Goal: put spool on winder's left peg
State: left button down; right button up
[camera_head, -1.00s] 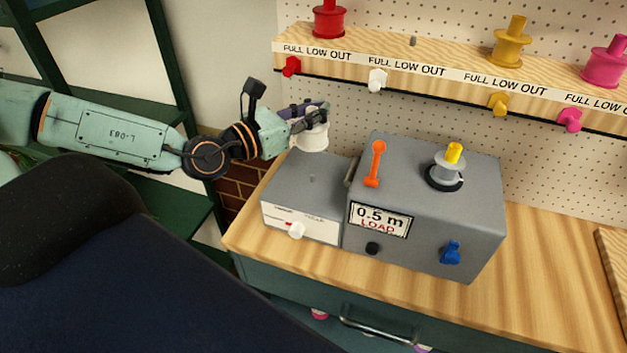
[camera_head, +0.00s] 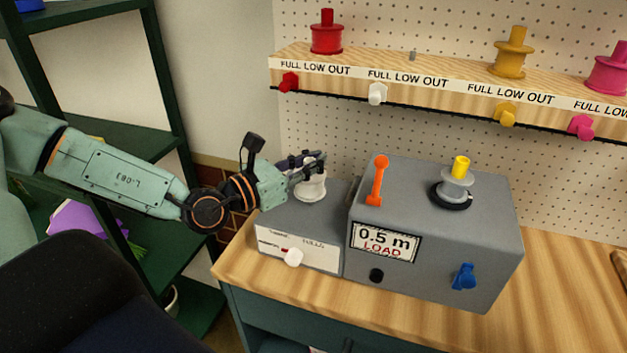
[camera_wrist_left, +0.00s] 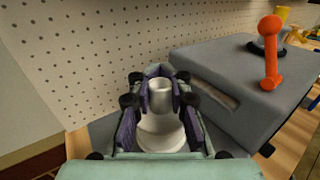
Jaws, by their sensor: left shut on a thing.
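A white spool (camera_head: 311,187) is held upright in my left gripper (camera_head: 316,163), whose fingers close around its upper stem. The spool's flange is at or very near the top of the winder's low left box (camera_head: 335,213); I cannot tell whether it touches. The left peg is hidden under the spool. In the left wrist view the spool (camera_wrist_left: 161,121) sits between the purple-padded fingers (camera_wrist_left: 160,98). The winder's main grey box (camera_head: 437,225) stands to the right, with a yellow-topped grey spool on a peg (camera_head: 457,182). My right gripper is out of view.
An orange lever (camera_head: 377,180) stands on the main box, right of my gripper. A peg shelf (camera_head: 440,78) above holds red (camera_head: 327,38), yellow (camera_head: 512,55) and pink spools (camera_head: 611,72). Bare wooden bench (camera_head: 560,270) lies to the right. A dark green rack stands left.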

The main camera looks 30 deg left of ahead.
aim_at(314, 176)
pick_arm(q)
notch_tip(314, 176, down, 3)
jog(key=shift+d+f+b, duration=0.1)
jog(key=shift+b, duration=0.9)
jog(key=c, duration=1.3)
grip_release()
jog(key=shift+o, duration=0.2)
